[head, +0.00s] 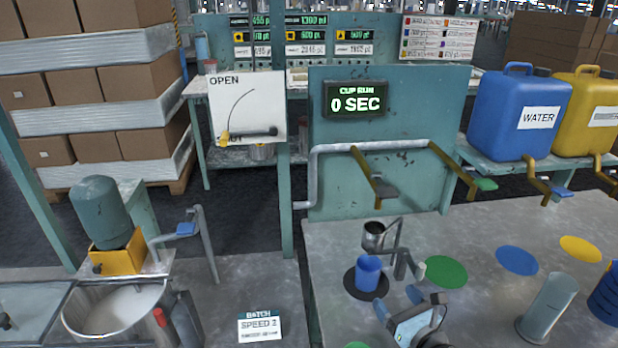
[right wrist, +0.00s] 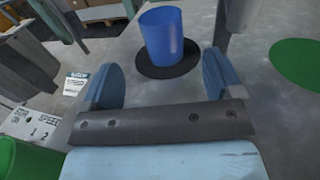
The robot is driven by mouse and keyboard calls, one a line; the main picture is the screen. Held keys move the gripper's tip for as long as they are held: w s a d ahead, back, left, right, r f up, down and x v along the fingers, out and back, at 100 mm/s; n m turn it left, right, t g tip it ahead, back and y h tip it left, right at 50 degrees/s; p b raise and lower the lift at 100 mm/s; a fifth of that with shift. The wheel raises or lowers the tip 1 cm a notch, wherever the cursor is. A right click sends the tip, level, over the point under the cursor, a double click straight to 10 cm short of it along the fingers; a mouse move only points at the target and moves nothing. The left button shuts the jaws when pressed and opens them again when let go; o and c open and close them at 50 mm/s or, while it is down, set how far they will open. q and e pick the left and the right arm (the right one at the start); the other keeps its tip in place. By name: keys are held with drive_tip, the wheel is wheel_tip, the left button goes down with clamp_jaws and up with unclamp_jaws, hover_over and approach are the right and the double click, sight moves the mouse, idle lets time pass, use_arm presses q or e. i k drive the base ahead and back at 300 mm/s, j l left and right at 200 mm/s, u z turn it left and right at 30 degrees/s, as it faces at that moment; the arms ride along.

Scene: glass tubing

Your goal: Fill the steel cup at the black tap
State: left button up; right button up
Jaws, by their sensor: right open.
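A steel cup (head: 374,236) shows in the head view beside a bent grey bracket (head: 400,258), behind a blue cup (head: 368,272); I cannot tell what supports it. The blue cup stands upright on a black disc (head: 381,290). The tap with the black lever (head: 385,192) hangs from the grey pipe at the teal panel, farther back. My right gripper (head: 398,300) is open and empty, just in front of the blue cup. In the right wrist view the blue cup (right wrist: 163,35) lies beyond and between the spread fingers (right wrist: 160,80). My left gripper is not in view.
Green (head: 446,271), blue (head: 517,260) and yellow (head: 580,249) discs lie on the right bench. A clear glass cylinder (head: 548,308) stands at the right. A green-levered tap (head: 485,184) is on the same pipe. A mixing bowl (head: 115,308) is at lower left.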

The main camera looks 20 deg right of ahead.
sight(384, 192)
drive_tip(key=k, duration=1)
